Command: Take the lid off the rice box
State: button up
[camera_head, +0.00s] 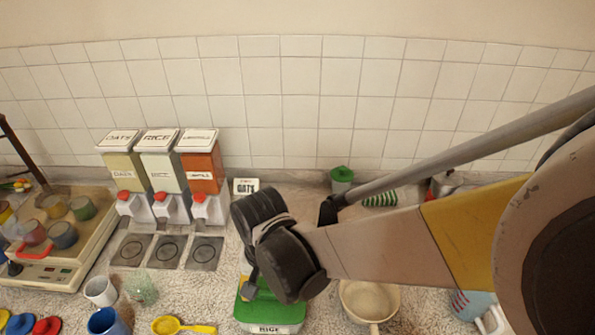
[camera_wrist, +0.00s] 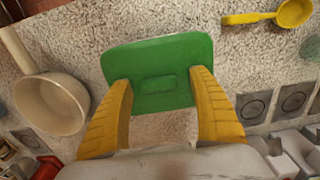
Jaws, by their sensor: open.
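The rice box (camera_head: 270,328) stands on the counter at the bottom of the head view, with RICE on its front. Its green lid (camera_head: 285,312) is on top, partly hidden by my arm. In the wrist view the lid (camera_wrist: 150,53) fills the upper middle, with a raised grip (camera_wrist: 158,84) at its centre. My gripper (camera_wrist: 162,78) is open and empty, its yellow fingers on either side of that grip. I cannot tell whether they touch the lid. In the head view my gripper (camera_head: 247,289) is over the lid, mostly hidden behind my wrist.
A cream pan (camera_head: 368,300) stands right of the box; it also shows in the wrist view (camera_wrist: 50,104). A yellow spoon (camera_head: 185,326) lies to the left. Dispensers (camera_head: 160,165) labelled OATS, RICE and one unreadable stand behind. A scale (camera_head: 45,275) with cups is at far left.

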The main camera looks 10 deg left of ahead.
jog(key=c, duration=1.2)
jog(key=shift+r, duration=0.15)
